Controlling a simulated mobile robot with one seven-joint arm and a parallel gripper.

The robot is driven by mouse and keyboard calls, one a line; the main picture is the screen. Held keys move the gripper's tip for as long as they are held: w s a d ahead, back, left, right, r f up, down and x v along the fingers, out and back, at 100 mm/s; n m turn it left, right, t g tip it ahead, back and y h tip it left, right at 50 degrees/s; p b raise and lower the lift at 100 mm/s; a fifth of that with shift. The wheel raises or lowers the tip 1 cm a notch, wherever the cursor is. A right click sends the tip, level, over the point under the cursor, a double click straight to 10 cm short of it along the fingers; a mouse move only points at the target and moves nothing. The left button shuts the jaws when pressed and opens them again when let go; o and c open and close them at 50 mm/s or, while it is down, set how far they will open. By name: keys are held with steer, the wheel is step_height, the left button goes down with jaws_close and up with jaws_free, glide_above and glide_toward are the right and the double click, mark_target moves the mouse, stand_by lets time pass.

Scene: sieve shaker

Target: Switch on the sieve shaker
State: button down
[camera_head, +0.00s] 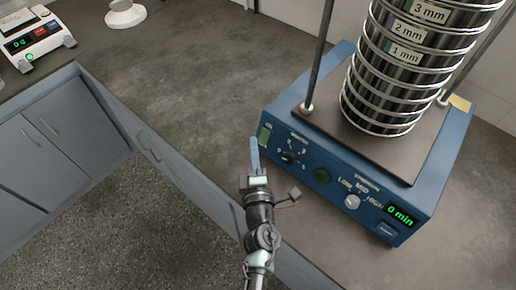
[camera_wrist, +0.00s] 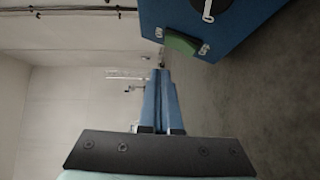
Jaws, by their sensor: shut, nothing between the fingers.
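The sieve shaker (camera_head: 275,118) is a blue box on the counter at the right of the head view, with a stack of metal sieves (camera_head: 400,80) labelled 1, 2 and 3 mm on top. Its front panel has a black knob (camera_head: 288,157), a dark green round button (camera_head: 322,176), a pale knob (camera_head: 352,202) and a lit green display (camera_head: 401,215) reading 0 min. A green part (camera_head: 264,135) sits at the panel's left end; a green block (camera_wrist: 181,43) shows on the blue body in the wrist view. My gripper (camera_head: 254,140) is shut and empty, left of the green part; it shows in the wrist view (camera_wrist: 159,74). Contact cannot be told.
A white scale (camera_head: 35,38) reading 0 g stands at the far left, and a white round object (camera_head: 125,14) at the back. Grey cabinets (camera_head: 60,135) lie below the counter edge. The counter (camera_head: 190,90) left of the shaker is clear.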

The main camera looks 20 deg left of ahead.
steer(key=r+v, duration=0.1)
steer(key=v, duration=0.9)
steer(key=shift+r+p, duration=0.35)
steer(key=shift+p, duration=0.05)
steer(key=shift+w, duration=0.1)
